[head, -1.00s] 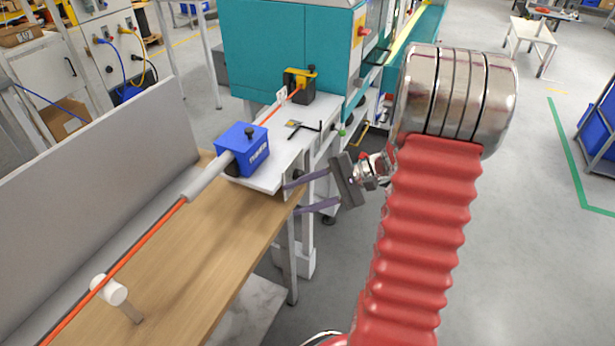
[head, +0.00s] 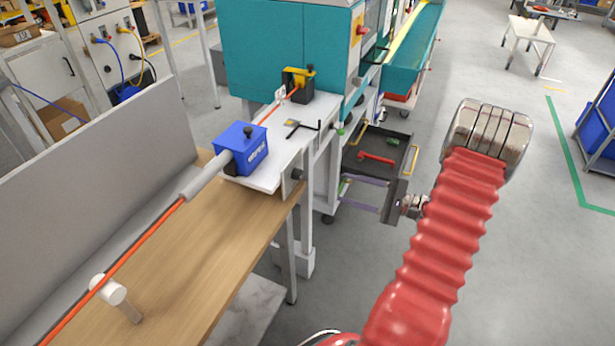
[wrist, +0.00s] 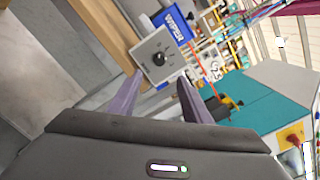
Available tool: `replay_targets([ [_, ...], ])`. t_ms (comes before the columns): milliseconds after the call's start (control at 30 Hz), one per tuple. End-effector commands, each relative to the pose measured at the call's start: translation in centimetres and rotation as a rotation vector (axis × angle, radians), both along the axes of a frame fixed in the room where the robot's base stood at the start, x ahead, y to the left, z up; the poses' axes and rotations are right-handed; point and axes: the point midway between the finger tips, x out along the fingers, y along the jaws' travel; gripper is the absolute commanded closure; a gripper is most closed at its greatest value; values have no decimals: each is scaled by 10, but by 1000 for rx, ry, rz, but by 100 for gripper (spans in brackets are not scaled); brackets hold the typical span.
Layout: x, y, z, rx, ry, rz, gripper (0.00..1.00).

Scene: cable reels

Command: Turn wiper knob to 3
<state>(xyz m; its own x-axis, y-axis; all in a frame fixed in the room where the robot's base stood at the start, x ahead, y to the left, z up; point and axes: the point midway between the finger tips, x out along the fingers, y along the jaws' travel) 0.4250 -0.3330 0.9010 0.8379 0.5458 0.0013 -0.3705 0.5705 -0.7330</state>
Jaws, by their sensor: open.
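The wiper knob is a round black knob (wrist: 160,59) on a light grey dial plate (wrist: 141,50) in the wrist view. Its pointer and the dial marks are too small to read. In the head view the knob (head: 297,174) shows edge-on at the front end of the white bench plate, below the blue wiper box (head: 250,158). The blue box (wrist: 173,24) also shows in the wrist view. My gripper (head: 343,193) is open and empty, right of the knob and clearly apart from it. Its purple fingers point towards the knob, which appears between and beyond the fingertips (wrist: 160,80).
An open dark drawer (head: 398,160) with a red tool (head: 376,158) lies behind my gripper. A teal machine (head: 285,45) stands beyond. An orange cable (head: 150,230) runs over the wooden bench (head: 200,260).

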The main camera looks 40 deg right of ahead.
Motion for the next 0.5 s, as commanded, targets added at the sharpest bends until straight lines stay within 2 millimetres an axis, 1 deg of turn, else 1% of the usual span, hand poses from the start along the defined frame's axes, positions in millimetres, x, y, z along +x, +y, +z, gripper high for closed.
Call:
replay_targets([
  [167, 4, 3, 0, 0, 1, 2, 56],
  [267, 11, 8, 0, 0, 2, 3, 56],
  [500, 39, 27, 0, 0, 1, 5, 56],
])
